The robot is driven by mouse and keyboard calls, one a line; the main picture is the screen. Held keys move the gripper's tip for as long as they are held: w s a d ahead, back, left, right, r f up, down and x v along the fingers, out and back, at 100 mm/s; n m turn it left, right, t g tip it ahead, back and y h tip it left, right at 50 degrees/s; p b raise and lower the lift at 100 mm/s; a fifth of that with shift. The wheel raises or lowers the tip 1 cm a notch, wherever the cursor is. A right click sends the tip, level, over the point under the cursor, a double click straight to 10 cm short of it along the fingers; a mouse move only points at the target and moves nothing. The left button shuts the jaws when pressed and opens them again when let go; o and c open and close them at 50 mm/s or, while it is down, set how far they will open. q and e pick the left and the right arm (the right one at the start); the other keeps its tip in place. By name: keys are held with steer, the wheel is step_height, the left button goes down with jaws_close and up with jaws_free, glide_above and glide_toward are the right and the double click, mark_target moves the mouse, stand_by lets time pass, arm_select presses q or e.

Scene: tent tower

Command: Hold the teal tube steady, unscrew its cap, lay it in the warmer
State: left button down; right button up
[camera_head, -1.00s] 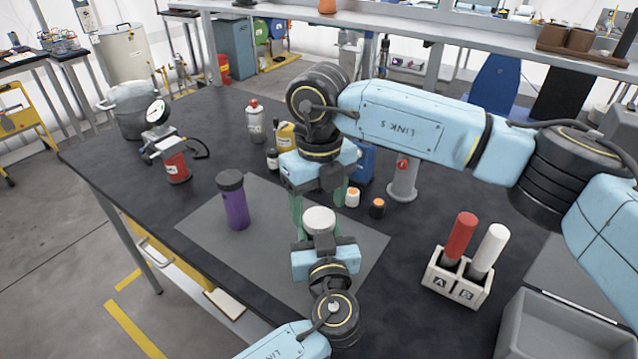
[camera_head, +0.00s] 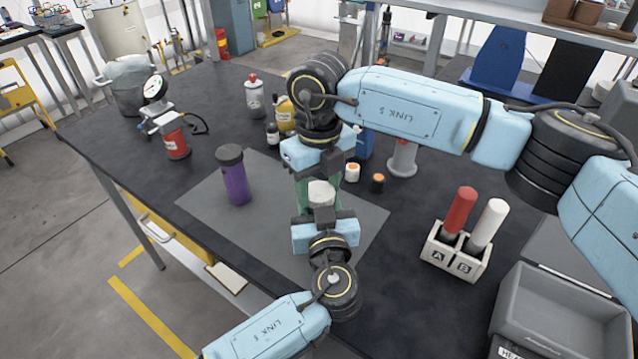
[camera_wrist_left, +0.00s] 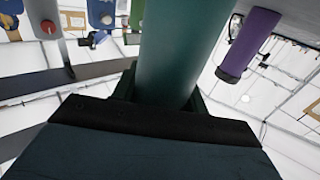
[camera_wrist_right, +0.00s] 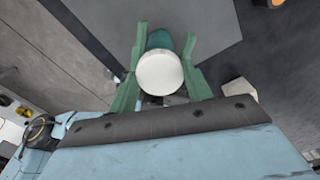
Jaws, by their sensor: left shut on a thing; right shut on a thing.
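The teal tube (camera_wrist_left: 175,55) stands out of my left gripper (camera_wrist_left: 165,100), which is shut on it in the left wrist view. Its white cap (camera_wrist_right: 160,73) faces the camera in the right wrist view, with a teal piece (camera_wrist_right: 159,40) of tube behind it. My right gripper (camera_wrist_right: 165,50) has its green fingers on both sides of the cap, shut on it. In the head view the cap (camera_head: 320,193) sits between my right gripper (camera_head: 319,190) above and my left gripper (camera_head: 323,218) below; the tube is mostly hidden. A grey open box (camera_head: 560,312) with a partly cut-off label, likely the warmer, stands at bottom right.
A purple tube (camera_head: 235,180) with a dark cap stands on the grey mat (camera_head: 215,215). A white rack (camera_head: 455,252) marked A and B holds a red and a white tube. A red can with a gauge (camera_head: 175,140), bottles and small jars (camera_head: 353,172) stand farther back.

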mark_target(319, 191)
steer(key=n, duration=0.2)
steer(key=shift+n, duration=0.3)
steer(key=shift+r, duration=0.2)
stand_by(0.3)
steer(key=shift+r, duration=0.95)
steer(key=shift+r, duration=2)
arm_select(q)
steer(key=c, duration=0.7)
jaws_free()
steer(key=shift+s, duration=0.1)
